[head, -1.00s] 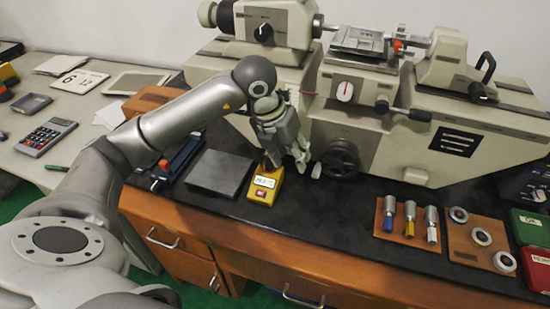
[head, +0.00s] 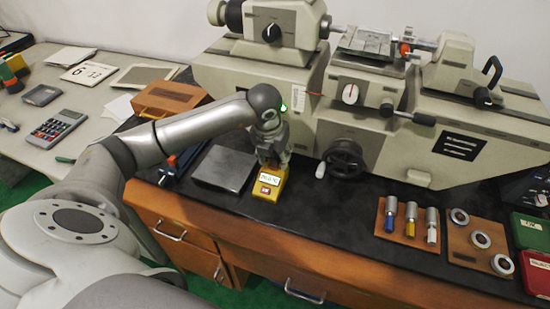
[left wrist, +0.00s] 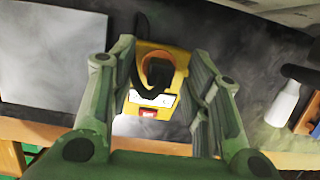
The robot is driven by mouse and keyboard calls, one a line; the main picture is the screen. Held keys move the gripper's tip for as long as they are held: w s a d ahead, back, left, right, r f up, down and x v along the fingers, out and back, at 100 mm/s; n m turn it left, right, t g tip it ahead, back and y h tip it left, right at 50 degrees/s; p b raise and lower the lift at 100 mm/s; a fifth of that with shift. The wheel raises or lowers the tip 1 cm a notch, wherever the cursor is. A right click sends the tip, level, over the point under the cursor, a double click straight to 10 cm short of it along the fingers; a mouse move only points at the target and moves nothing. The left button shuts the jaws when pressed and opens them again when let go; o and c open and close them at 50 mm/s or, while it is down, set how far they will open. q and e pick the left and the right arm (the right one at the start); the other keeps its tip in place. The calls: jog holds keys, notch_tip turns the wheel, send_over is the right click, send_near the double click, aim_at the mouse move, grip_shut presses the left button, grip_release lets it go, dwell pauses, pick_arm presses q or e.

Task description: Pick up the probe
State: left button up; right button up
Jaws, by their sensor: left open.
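A yellow instrument (head: 269,184) with a small white display and a red patch stands on the black bench top, in front of the large machine. In the left wrist view, the yellow instrument (left wrist: 157,103) has an orange ring and a dark curved piece at its upper end; I take this piece to be the probe (left wrist: 150,78). My left gripper (head: 274,158) is open at the instrument's far end, pointing down. In the left wrist view, its fingers (left wrist: 165,80) lie on either side of the instrument, with nothing held. Contact cannot be told. My right gripper is not in view.
A flat grey plate (head: 224,168) lies just left of the instrument. The machine's handwheel (head: 344,160) is close on the right. Pin gauges (head: 410,220) and a ring board (head: 480,243) lie farther right. Bare bench lies between them and the instrument.

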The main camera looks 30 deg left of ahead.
pick_arm(q)
jog(key=shift+w+f, duration=0.15)
jog(key=shift+f, duration=0.45)
grip_shut()
